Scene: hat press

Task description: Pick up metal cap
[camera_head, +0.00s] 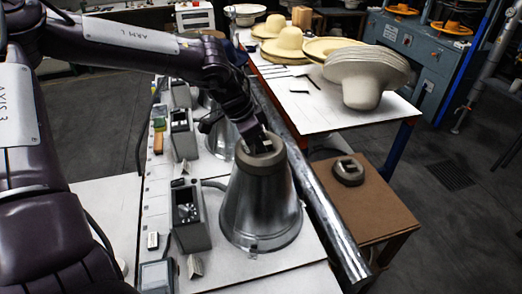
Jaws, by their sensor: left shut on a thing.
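A metal cap (261,161), a thick grey-brown disc, sits at the top of a shiny metal cone (262,207) on the white bench. My left arm reaches in from the upper left, and my left gripper (260,144) is at the top of this cap, shut on its raised middle part. The fingertips are small and partly dark. I cannot tell whether the cap is lifted clear of the cone. A similar round cap with a light handle (348,171) lies on a low brown table to the right. My right gripper is not in view.
Grey control boxes (190,216) stand left of the cone. A long metal tube (318,205) runs along the bench's right edge. A table behind holds a stack of pale hats (364,70). The low brown table (375,212) has bare room around its cap.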

